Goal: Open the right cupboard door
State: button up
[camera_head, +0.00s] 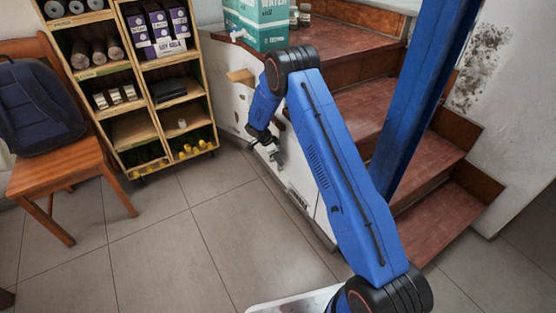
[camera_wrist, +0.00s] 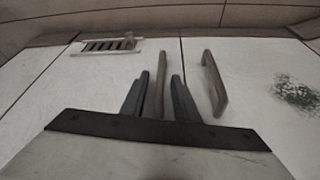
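A white cupboard front shows in the wrist view with a dark seam between two doors. The right cupboard door (camera_wrist: 75,75), with a slotted vent (camera_wrist: 112,45), is on the left of that view, where the floor is at the top. Its tan bar handle (camera_wrist: 158,82) lies between the two dark fingers of my gripper (camera_wrist: 156,88). The fingers look spread, with a narrow gap on at least one side; contact is unclear. The other door's handle (camera_wrist: 213,82) is to the right, outside the fingers. Both doors look shut. In the head view my gripper (camera_head: 272,152) is at the cupboard front, partly hiding it.
Red-brown stairs (camera_head: 365,105) rise right of the cupboard. A teal box (camera_head: 257,25) and jars stand on top. A wooden shelf unit (camera_head: 140,90) and a chair (camera_head: 60,170) with a backpack are at left. The tiled floor (camera_head: 215,235) in front is clear.

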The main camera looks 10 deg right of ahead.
grip_shut()
jog(key=shift+a, duration=0.15)
